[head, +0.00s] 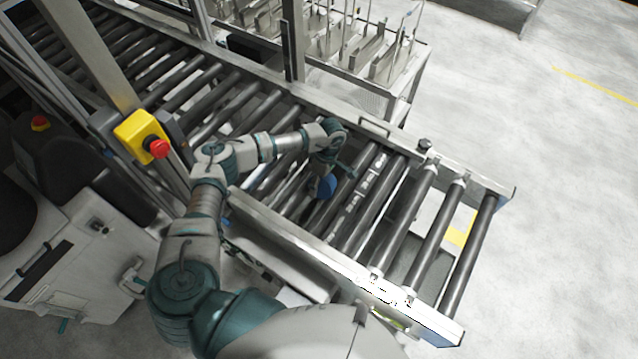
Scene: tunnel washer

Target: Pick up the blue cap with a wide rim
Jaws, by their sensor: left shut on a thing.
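The blue cap (326,187) shows in the head view as a small blue shape over the rollers, near the middle of the conveyor. My left arm comes in from the lower left and reaches over the conveyor. My left gripper (327,168) is at the cap and shut on it. The gripper and arm hide part of the cap, and its rim is too small to make out. I cannot tell whether the cap touches the rollers. My right gripper is not in view.
The roller conveyor (290,236) has raised metal side rails. A yellow box with a red emergency button (158,148) stands on a post at the left. A metal rack (372,62) stands behind the conveyor. The floor at the right is clear.

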